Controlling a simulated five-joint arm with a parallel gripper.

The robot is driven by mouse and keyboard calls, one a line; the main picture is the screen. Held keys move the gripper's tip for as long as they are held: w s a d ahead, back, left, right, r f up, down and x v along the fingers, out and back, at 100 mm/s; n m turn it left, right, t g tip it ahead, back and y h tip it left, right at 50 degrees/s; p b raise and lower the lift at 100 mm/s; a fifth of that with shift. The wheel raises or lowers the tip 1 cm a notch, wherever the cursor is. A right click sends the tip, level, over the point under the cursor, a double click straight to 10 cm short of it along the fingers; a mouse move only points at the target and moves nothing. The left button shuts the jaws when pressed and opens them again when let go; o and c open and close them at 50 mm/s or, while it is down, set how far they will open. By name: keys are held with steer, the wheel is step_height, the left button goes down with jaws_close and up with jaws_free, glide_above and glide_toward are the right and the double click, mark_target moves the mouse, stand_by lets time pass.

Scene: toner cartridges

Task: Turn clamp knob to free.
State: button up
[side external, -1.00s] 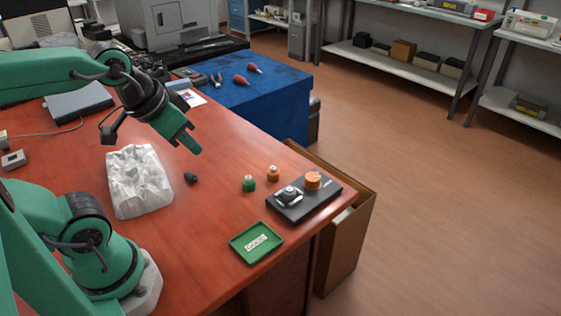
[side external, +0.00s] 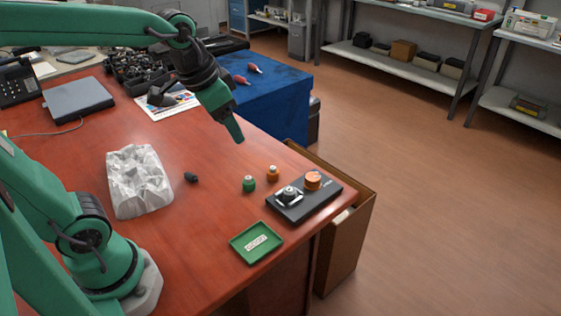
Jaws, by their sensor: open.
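The orange clamp knob (side external: 312,180) sits upright at the far right end of a black base plate (side external: 308,207) near the table's right edge. A silver metal part (side external: 289,195) is on the same plate, left of the knob. My gripper (side external: 238,138) is open and empty. It hangs above the table, up and to the left of the knob and apart from it. Its fingers point down and slightly right. The knob's marking is too small to read.
A green-based piece (side external: 249,184) and an orange-based piece (side external: 273,173) stand left of the plate. A green labelled tray (side external: 235,243) lies in front. A dark small part (side external: 191,177) and a crumpled white block (side external: 140,182) are further left. An open brown box (side external: 345,240) stands beside the table.

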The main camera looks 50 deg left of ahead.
steer(key=w+d+f+m+g, duration=0.1)
steer(key=w+f+m, duration=0.1)
steer(key=w, duration=0.4)
steer(key=w+d+f+m+g, duration=0.1)
steer(key=w+f, duration=0.2)
steer(key=w, duration=0.4)
steer(key=m+g, duration=0.2)
steer(key=m, duration=0.1)
glide_above(313, 176)
steer(key=f, duration=1)
steer(key=shift+s, duration=0.2)
steer(key=shift+w+f, duration=0.2)
steer(key=shift+f, duration=0.2)
steer(key=shift+f, duration=0.1)
steer(key=shift+f, duration=3.8)
steer(key=c, duration=1)
